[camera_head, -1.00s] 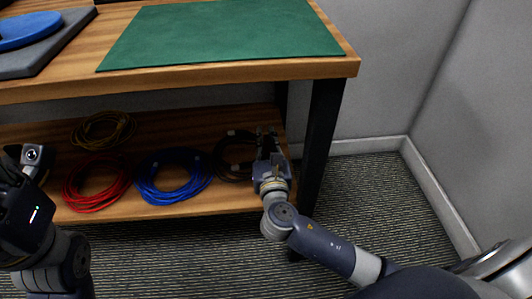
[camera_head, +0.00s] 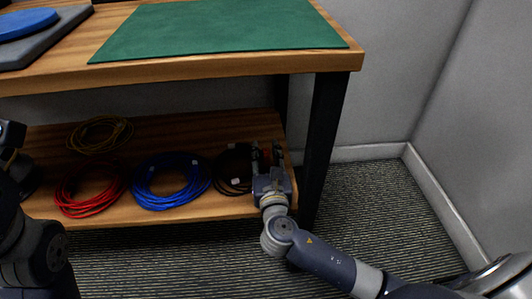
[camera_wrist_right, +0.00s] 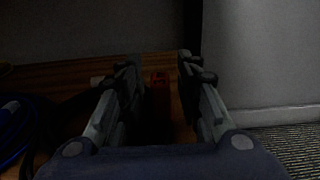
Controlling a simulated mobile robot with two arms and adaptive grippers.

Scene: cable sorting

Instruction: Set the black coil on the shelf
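The black coil (camera_head: 224,180) lies on the right part of the wooden lower shelf (camera_head: 200,123), right of the blue coil. My right gripper (camera_head: 266,153) is over the shelf's right end, beside the black coil, and partly hides that side. In the right wrist view, its fingers (camera_wrist_right: 160,76) are spread apart.
A blue coil (camera_head: 144,188), a red coil (camera_head: 76,207) and a yellow coil (camera_head: 78,142) lie on the same shelf. The tabletop above carries a green mat (camera_head: 220,30). A black table leg (camera_head: 322,145) stands close right of my right gripper.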

